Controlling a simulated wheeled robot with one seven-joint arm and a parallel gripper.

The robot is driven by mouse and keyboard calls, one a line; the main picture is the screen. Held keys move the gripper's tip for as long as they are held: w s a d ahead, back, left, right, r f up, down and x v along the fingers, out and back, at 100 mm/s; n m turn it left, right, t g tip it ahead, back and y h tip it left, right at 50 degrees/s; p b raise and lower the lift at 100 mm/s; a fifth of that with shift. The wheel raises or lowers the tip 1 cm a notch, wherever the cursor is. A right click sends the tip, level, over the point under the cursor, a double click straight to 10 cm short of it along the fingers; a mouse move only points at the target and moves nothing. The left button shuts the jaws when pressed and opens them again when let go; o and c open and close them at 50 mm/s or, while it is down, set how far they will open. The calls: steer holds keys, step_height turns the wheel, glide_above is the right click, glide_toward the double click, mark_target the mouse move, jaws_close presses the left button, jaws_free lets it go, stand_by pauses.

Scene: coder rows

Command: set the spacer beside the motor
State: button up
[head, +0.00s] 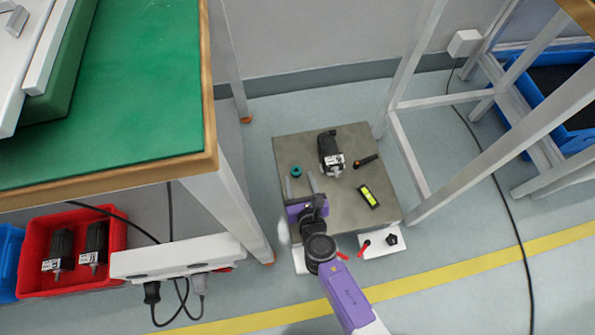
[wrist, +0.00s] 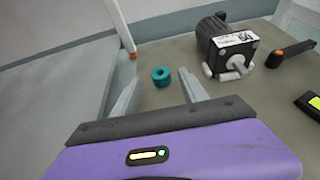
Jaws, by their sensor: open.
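The spacer is a small teal ring (head: 296,172) near the left edge of a low grey-brown platform (head: 352,215). In the wrist view the teal ring (wrist: 161,76) lies flat, just beyond and between my fingertips. The motor (head: 331,153) is black with a white label and stands to the right of the ring, a clear gap apart. It also shows in the wrist view (wrist: 227,46). My gripper (head: 301,186) is open and empty, its fingers pointing towards the ring without closing around it.
A black lever with an orange end (head: 366,161) and a black-and-yellow level (head: 369,197) lie right of the motor. A green-topped table (head: 120,90) stands at left, white frame legs (head: 409,165) at right. A red bin (head: 70,250) holds more motors.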

steer(key=p+v, duration=0.2)
steer(key=v, duration=0.6)
steer(key=shift+s+r, duration=0.1)
steer(key=shift+s, duration=0.1)
steer(key=shift+d, duration=0.15)
steer(key=s+d+r+m, duration=0.3)
steer(key=s+d+m, duration=0.3)
steer(key=s+m, duration=0.2)
steer(key=s+d+r+m, duration=0.3)
steer(key=s+d+m, duration=0.4)
steer(key=m, duration=0.2)
steer(key=s+d+r+m+h, duration=0.1)
steer(key=s+d+r+m, duration=0.1)
steer(key=r+m, duration=0.5)
steer(key=s+d+r+m+t+h, duration=0.1)
steer(key=s+d+r+m, duration=0.1)
steer(key=s+r+m, duration=0.3)
steer(key=s+d+r+m+t+h, duration=0.1)
steer(key=s+d+r+m, duration=0.1)
steer(key=r+m, duration=0.8)
steer(key=shift+s+d+r+h, duration=0.3)
steer(key=shift+s+d+r, duration=0.1)
steer(key=shift+s+r, duration=0.3)
